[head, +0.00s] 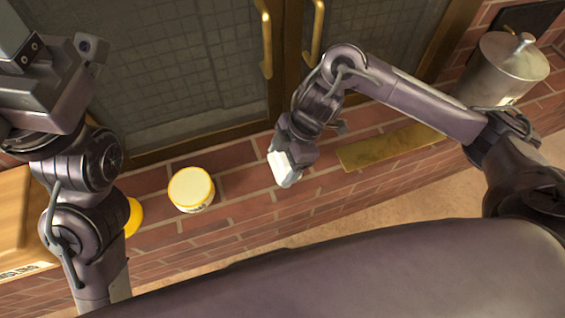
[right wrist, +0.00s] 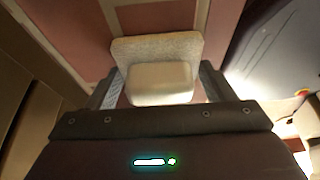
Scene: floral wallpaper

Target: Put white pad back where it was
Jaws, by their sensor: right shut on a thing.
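In the right wrist view the pad shows as a pale rounded block (right wrist: 160,84) against a flat, grey-white textured piece (right wrist: 157,48). The two fingers of my right gripper (right wrist: 160,90) stand on either side of the block, shut on it. My left arm stands at the left of the head view. The fingers of my left gripper (head: 15,40) are not clear at the top left corner.
A round yellow-white tub (head: 191,189) stands on the brick ledge (head: 240,185). A brass plate (head: 390,147) lies right of my right gripper. A metal canister (head: 503,68) stands at far right, a wooden box (head: 20,225) at left. Glazed doors with brass handles (head: 266,45) are behind.

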